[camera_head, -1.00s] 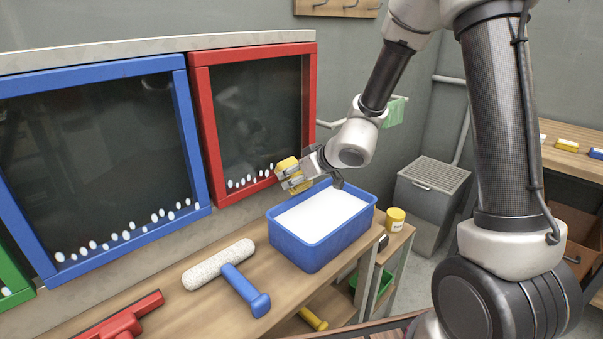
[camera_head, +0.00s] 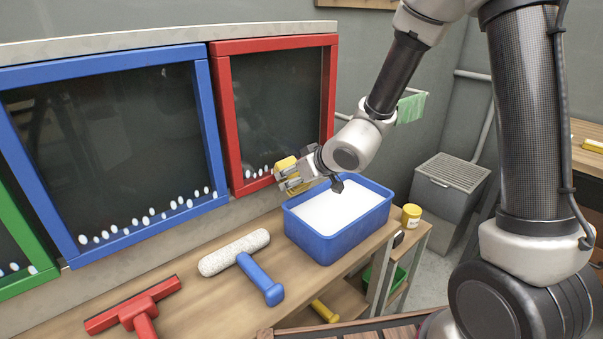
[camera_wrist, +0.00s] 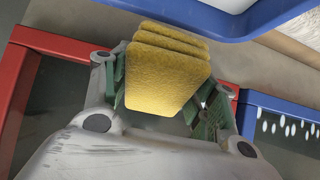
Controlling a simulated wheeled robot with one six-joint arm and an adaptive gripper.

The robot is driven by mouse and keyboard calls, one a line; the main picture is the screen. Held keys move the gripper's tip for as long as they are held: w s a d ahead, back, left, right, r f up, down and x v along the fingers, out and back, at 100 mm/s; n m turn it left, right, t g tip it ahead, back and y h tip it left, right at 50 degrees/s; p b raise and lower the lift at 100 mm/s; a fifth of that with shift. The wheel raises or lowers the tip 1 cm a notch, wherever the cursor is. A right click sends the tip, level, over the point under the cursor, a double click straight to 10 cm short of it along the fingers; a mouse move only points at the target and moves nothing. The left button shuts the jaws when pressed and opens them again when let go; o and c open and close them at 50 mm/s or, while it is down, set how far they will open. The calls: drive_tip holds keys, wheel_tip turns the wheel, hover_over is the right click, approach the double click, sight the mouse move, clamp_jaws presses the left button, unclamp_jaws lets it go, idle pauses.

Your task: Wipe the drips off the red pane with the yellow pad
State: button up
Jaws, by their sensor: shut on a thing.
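The red pane (camera_head: 275,100) is a dark panel in a red frame on the wall. Several white drips (camera_head: 258,172) line its lower edge; my gripper hides the part of that edge to the right. My gripper (camera_head: 292,178) is shut on the yellow pad (camera_head: 287,165), in front of the pane's lower edge. In the wrist view the yellow pad (camera_wrist: 168,75) sits between the green-lined fingers, with the red frame (camera_wrist: 55,45) behind. I cannot tell whether the pad touches the pane.
A blue tub (camera_head: 340,228) with white contents stands on the bench below my gripper. A white roller with a blue handle (camera_head: 235,252) and a red squeegee (camera_head: 135,305) lie to the left. A blue-framed pane (camera_head: 110,150) with drips adjoins the red one. A yellow jar (camera_head: 411,216) stands right.

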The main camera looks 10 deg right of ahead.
drive_tip(key=shift+s+a, duration=0.7)
drive_tip(key=shift+a, duration=0.3)
drive_tip(key=shift+s+a, duration=0.7)
drive_tip(key=shift+a, duration=0.25)
drive_tip(key=shift+s+a, duration=0.7)
drive_tip(key=shift+a, duration=0.3)
drive_tip(key=shift+w+d+r+g+h, duration=0.2)
drive_tip(key=shift+d+r+g+h, duration=0.25)
drive_tip(key=shift+d+g+h, duration=0.2)
drive_tip(key=shift+w+a, duration=0.25)
drive_tip(key=shift+w, duration=0.1)
